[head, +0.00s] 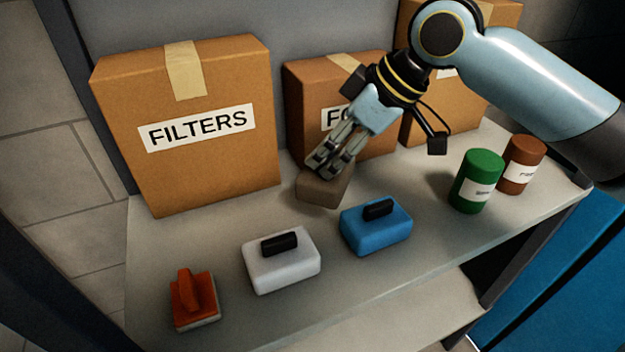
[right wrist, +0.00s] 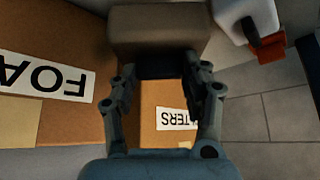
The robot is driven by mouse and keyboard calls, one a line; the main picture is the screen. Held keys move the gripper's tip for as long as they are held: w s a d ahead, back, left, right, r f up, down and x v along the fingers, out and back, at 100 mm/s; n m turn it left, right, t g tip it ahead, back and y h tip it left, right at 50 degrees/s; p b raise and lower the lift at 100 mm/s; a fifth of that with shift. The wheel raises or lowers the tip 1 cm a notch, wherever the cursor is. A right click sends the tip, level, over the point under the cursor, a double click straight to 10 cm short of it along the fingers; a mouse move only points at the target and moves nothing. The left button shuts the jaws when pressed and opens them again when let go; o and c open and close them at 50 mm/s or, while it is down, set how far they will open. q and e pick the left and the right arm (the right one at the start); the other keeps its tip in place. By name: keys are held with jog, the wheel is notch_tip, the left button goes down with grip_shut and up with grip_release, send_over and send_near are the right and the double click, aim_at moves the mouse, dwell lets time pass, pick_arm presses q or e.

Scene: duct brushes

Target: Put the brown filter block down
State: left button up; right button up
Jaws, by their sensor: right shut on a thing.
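The brown filter block (head: 325,188) is at the middle of the shelf, in front of the middle box. My right gripper (head: 321,165) comes down on it from above and is shut on it. In the right wrist view the brown filter block (right wrist: 158,28) is across the top, at the fingertips of my right gripper (right wrist: 160,68). I cannot tell whether its underside touches the shelf (head: 240,210). The fingers hide part of its top. My left gripper is not in view.
A white block (head: 281,262) and a blue block (head: 376,228) stand in front, with an orange brush (head: 194,300) at left. The FILTERS box (head: 210,165) and other boxes stand behind. Green (head: 477,182) and brown (head: 521,165) canisters stand right.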

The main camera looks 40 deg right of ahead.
aim_at(305, 165)
jog(key=shift+w+a+f, duration=0.65)
jog(key=shift+w+a, duration=0.2)
jog(key=shift+a, duration=0.1)
jog(key=shift+w+a+f, duration=0.15)
jog(key=shift+a+f, duration=0.15)
jog(key=shift+f, duration=0.05)
notch_tip(305, 165, down, 4)
jog(key=shift+r+p, duration=0.1)
jog(key=shift+p, duration=0.2)
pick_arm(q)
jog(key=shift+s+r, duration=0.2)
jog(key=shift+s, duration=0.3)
pick_arm(e)
jog(key=o, duration=1.3)
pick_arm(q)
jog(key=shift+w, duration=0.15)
